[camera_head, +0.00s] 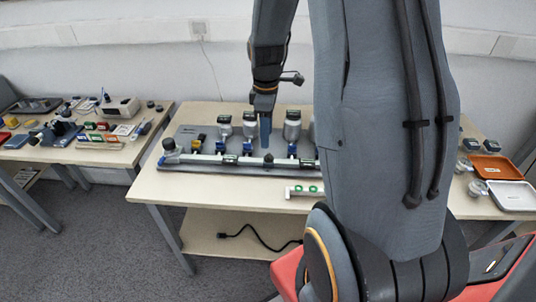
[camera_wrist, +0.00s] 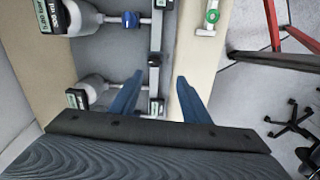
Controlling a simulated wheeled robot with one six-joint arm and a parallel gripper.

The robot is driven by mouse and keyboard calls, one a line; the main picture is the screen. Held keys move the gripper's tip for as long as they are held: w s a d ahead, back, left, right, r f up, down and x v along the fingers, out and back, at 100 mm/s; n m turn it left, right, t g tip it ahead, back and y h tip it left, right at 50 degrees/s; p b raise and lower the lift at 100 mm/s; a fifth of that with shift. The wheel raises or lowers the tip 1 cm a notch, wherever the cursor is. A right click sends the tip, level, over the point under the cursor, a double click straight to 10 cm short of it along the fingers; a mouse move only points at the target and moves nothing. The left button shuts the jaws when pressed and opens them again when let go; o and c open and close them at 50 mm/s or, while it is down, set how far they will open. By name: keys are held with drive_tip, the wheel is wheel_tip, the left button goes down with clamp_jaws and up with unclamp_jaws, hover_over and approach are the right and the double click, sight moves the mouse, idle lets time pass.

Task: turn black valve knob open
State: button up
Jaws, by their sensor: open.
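A pale pipe (camera_head: 200,158) runs along the front of the grey rig on the table, and it also shows in the wrist view (camera_wrist: 156,35). A small black valve knob (camera_head: 268,160) sits on this pipe. My gripper (camera_head: 265,132) points down above the rig, behind the black knob in the head view. In the wrist view its blue fingers (camera_wrist: 159,92) are spread wide and hold nothing. Whether they are level with the knob is unclear.
An orange case (camera_head: 492,166) lies at the right. A side table (camera_head: 75,152) at the left is cluttered.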

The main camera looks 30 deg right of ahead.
sight(269, 154)
drive_tip(key=shift+w+d+f+n, duration=0.35)
drive_tip(key=shift+d+f+n, duration=0.15)
drive_tip(key=shift+d+f, duration=0.2)
drive_tip(key=shift+f+p, duration=0.65)
drive_tip(key=shift+f, duration=3.05)
drive_tip(key=c, duration=1)
drive_tip(key=shift+c, duration=0.2)
